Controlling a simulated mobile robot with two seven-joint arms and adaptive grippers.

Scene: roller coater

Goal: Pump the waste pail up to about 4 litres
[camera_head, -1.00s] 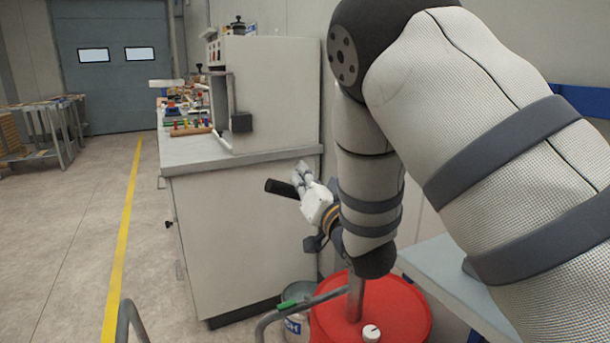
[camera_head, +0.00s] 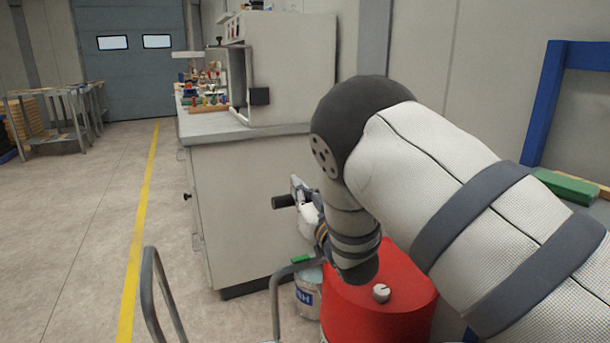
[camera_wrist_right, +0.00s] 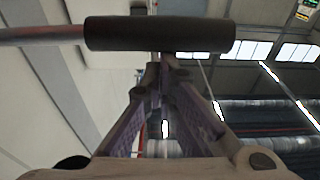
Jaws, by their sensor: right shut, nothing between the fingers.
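The black grip of the pump handle (camera_head: 284,201) stands out to the left above the red drum (camera_head: 375,305). In the right wrist view the grip (camera_wrist_right: 160,34) lies across, just beyond my fingertips, on a grey rod. My right gripper (camera_head: 300,188) is beside the grip; the right wrist view shows its fingers (camera_wrist_right: 158,75) together with nothing between them. I cannot tell if they touch the grip. The waste pail (camera_head: 307,298), light with a blue label, stands left of the drum, partly hidden; its level is not readable. My left gripper is not in view.
A grey cabinet (camera_head: 245,205) with a machine on top stands behind the pail. Bent grey tubing (camera_head: 276,305) passes in front of the pail, near a green piece (camera_head: 301,260). A green block (camera_head: 568,187) lies at the right.

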